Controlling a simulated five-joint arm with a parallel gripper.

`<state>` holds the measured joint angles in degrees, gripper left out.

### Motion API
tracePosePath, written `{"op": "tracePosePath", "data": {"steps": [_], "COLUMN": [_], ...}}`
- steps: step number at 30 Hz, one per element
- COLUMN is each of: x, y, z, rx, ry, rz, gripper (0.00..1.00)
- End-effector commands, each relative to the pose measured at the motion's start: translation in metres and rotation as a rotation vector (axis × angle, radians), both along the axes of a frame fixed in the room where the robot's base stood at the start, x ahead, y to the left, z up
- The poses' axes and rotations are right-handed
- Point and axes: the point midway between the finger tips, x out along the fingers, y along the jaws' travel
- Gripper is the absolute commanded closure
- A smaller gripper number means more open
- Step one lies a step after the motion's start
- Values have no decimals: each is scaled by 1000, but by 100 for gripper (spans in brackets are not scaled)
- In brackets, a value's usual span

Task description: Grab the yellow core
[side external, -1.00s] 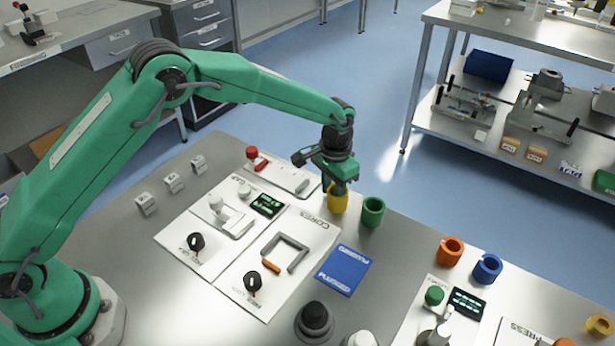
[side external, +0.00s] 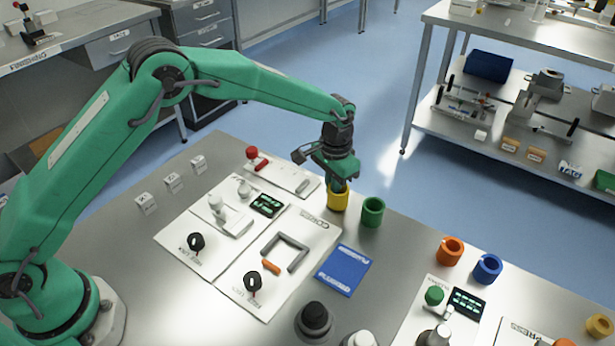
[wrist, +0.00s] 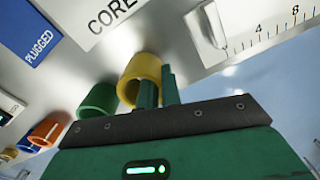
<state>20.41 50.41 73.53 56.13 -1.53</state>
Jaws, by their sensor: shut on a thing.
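The yellow core (side external: 338,198) is a short hollow ring standing at the far edge of the metal table in the side view. My gripper (side external: 338,186) points down at it from above. In the wrist view the yellow core (wrist: 142,72) shows its open end, and the green fingers of my gripper (wrist: 157,92) are at its wall, one seemingly inside the ring and one outside. The gripper is shut on the core's wall. I cannot tell whether the core is clear of the table.
A green core (side external: 372,211) stands close to the right of the yellow one. Orange (side external: 450,250) and blue (side external: 487,268) cores stand further right. A blue card (side external: 342,269) and a white CORES panel (side external: 270,278) lie in front. A ruled plate with a red knob (side external: 252,153) is left.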

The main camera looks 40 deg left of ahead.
Motion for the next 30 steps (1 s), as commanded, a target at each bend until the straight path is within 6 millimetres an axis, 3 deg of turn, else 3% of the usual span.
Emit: {"op": "tracePosePath", "data": {"steps": [8, 21, 30], "x": [1, -60, -86], "y": [0, -49, -69], "z": [37, 80, 99], "rx": [-2, -1, -1], "ry": [-6, -4, -2], "rz": [0, -4, -1], "gripper": [100, 100, 100]}}
